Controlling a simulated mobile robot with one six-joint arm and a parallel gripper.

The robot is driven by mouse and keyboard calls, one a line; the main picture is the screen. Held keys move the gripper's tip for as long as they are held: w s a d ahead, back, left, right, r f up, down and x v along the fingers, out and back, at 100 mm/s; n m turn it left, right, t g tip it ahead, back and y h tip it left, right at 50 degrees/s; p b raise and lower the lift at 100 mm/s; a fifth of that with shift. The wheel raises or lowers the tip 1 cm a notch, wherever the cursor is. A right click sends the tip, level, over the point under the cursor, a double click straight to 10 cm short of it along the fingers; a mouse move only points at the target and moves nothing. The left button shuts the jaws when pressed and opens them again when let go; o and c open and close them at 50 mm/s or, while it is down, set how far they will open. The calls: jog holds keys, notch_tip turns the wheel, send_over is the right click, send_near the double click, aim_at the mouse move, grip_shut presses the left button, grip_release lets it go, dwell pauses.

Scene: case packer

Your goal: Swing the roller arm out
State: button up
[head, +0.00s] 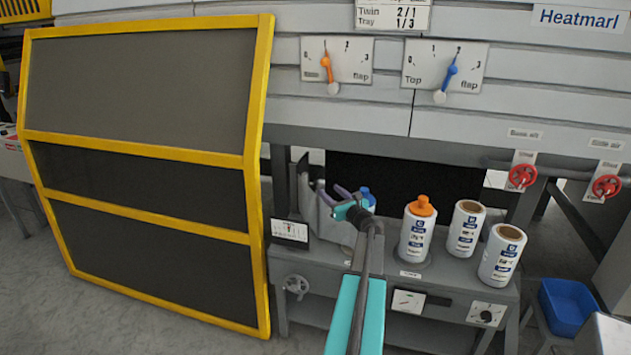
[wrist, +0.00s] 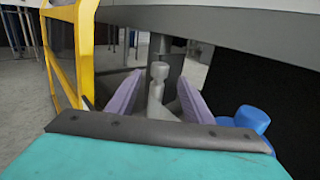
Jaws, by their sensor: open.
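My gripper (head: 338,197) reaches over the grey bench under the machine in the head view. In the wrist view its two purple fingers (wrist: 157,98) are spread apart, with nothing clamped between them. A light grey knobbed upright piece (wrist: 156,78), which may be the roller arm or its handle, shows between the fingers and a little beyond them. Its lower end is hidden behind my gripper. In the head view a grey curved part (head: 325,222) stands just below and behind the fingers; I cannot tell whether it is the same piece.
A blue-capped item (wrist: 245,120) stands close on the right in the wrist view. An orange-capped bottle (head: 416,235) and white rolls or bottles (head: 466,230) stand further right. The yellow-framed door (head: 258,150) is close on the left. A blue bin (head: 567,305) sits lower right.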

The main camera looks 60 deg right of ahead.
jog(key=p+x, duration=0.2)
jog(key=x, duration=0.9)
jog(key=shift+w+d+p, duration=0.2)
jog(key=shift+w+p, duration=0.05)
jog(key=shift+p, duration=0.05)
grip_shut()
jog(key=shift+w+a, duration=0.15)
